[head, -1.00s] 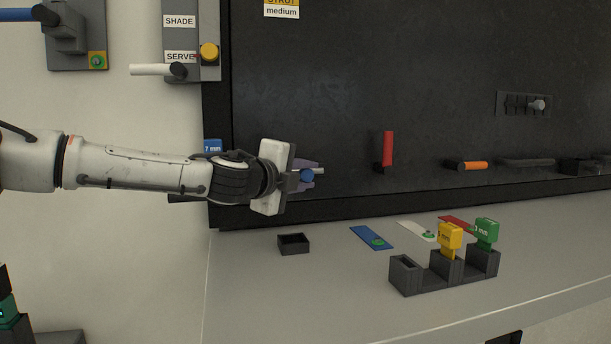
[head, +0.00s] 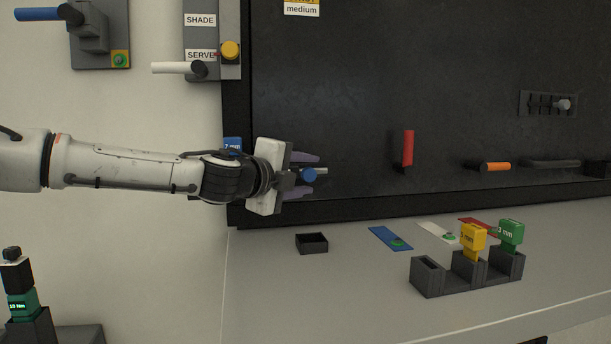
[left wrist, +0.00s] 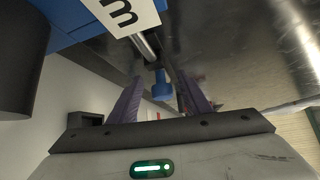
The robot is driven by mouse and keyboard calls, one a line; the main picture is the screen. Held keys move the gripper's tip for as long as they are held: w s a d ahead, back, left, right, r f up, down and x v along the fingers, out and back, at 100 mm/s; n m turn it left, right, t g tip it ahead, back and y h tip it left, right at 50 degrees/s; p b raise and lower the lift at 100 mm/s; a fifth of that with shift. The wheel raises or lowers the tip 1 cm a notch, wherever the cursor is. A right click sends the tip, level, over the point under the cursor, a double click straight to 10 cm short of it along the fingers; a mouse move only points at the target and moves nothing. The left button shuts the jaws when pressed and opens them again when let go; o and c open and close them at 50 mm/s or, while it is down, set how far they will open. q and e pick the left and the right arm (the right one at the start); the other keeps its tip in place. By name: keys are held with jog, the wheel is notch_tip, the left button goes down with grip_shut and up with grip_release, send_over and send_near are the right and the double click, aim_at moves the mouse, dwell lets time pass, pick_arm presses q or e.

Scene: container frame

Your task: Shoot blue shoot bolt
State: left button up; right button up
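The shoot bolt has a blue knob (head: 309,174) on a short silver rod, low on the left part of the dark panel in the head view. The knob also shows in the left wrist view (left wrist: 161,84), with the rod above it. My left gripper (head: 306,175) is at the knob, with its purple fingers spread above and below it in the head view. In the left wrist view the open fingers (left wrist: 160,98) stand either side of the knob with gaps. Whether the palm touches anything is hidden. My right gripper is in neither view.
A blue "7 mm" label (head: 232,144) sits by the panel's left edge. A red handle (head: 408,146) and an orange handle (head: 495,166) are to the right. The shelf below carries a small black box (head: 311,243) and a dark key rack (head: 467,275).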

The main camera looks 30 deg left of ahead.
pick_arm(q)
jog(key=shift+d, duration=0.15)
jog(key=shift+s, duration=0.15)
jog(key=s+r, duration=0.1)
jog(key=s, duration=0.9)
jog(key=shift+r, duration=0.25)
